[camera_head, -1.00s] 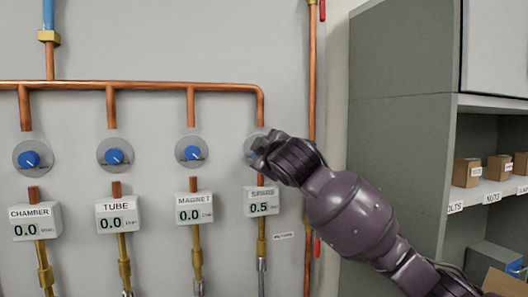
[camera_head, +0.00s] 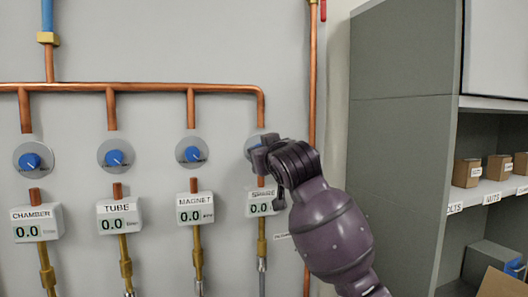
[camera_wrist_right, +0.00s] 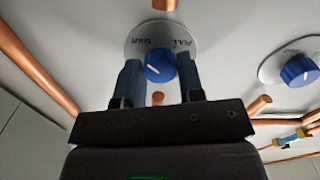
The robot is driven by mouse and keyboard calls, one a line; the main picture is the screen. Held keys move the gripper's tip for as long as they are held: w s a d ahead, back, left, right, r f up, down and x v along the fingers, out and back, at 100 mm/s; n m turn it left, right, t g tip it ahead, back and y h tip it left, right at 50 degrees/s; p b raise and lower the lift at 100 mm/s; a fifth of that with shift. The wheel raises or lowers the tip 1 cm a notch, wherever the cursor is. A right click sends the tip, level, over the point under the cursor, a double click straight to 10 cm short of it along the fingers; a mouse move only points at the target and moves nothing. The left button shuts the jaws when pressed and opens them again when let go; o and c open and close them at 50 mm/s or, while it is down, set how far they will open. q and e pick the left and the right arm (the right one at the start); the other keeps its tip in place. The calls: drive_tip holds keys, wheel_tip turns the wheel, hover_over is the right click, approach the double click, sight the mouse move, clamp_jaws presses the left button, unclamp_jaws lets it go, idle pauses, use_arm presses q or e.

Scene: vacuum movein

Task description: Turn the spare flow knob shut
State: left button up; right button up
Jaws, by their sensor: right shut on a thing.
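My right gripper (camera_head: 265,158) is at the spare flow dial (camera_head: 253,142), the rightmost in the row in the head view, and hides its knob there. In the right wrist view the blue spare knob (camera_wrist_right: 160,66) sits between my two fingers, which are shut on it. The spare readout (camera_head: 260,203) below shows 0.0, partly covered by my gripper. My left gripper is not in view.
The chamber (camera_head: 34,160), tube (camera_head: 115,157) and magnet (camera_head: 192,154) knobs stand to the left, each above a readout of 0.0. A vertical copper pipe (camera_head: 312,90) runs close right of my gripper. A grey shelf cabinet (camera_head: 400,120) stands further right.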

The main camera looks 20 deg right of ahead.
drive_tip(key=shift+m, duration=0.3)
drive_tip(key=o, duration=0.9)
drive_tip(key=shift+s, duration=0.15)
drive_tip(key=s+b, duration=0.1)
drive_tip(key=s, duration=0.4)
drive_tip(key=s+b, duration=0.1)
drive_tip(key=s, duration=0.4)
drive_tip(key=shift+s+d, duration=0.2)
drive_tip(key=shift+s, duration=0.1)
